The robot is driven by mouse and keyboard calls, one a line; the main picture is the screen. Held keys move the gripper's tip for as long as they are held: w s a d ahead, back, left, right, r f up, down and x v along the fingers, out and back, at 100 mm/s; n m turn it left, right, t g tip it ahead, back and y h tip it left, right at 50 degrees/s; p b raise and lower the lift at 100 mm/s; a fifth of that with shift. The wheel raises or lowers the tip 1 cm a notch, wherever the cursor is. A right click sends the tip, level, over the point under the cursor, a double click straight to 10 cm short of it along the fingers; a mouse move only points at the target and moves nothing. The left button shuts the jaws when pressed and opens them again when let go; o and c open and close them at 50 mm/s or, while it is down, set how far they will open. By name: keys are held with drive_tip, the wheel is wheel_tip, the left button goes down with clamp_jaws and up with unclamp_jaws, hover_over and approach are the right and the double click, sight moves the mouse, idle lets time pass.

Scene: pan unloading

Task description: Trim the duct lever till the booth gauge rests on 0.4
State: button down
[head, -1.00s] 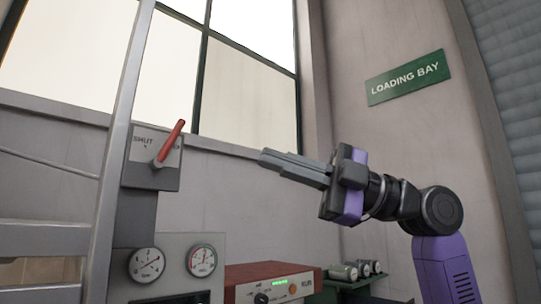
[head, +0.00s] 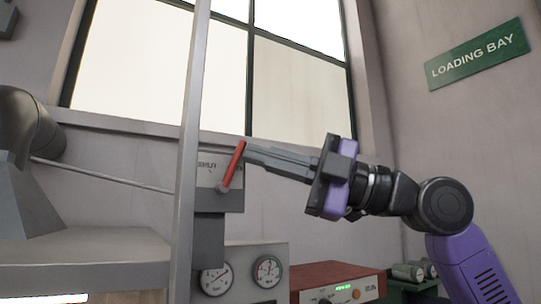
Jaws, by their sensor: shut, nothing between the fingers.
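The red lever (head: 233,167) stands on a grey panel box (head: 234,201) and leans up to the right. Its printed label is only partly legible. My gripper (head: 248,157) is shut and empty, its fingers pointing left, with the tips right beside the lever's upper part. I cannot tell whether they touch it. Two round white dials, a left one (head: 216,279) and a right one (head: 267,271), sit on a grey housing below. Their captions and needle readings are too small to read, so I cannot tell which is the booth gauge.
A pale upright post (head: 190,130) covers the panel's left edge. A grey hood (head: 40,195) with a thin rod stands at left. A red instrument box (head: 335,277) and several small canisters (head: 408,272) sit lower right.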

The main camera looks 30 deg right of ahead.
drive_tip(key=shift+w+a+r+b, duration=0.25)
drive_tip(key=shift+a+r+b, duration=0.15)
drive_tip(key=shift+a+b, duration=0.3)
idle(0.3)
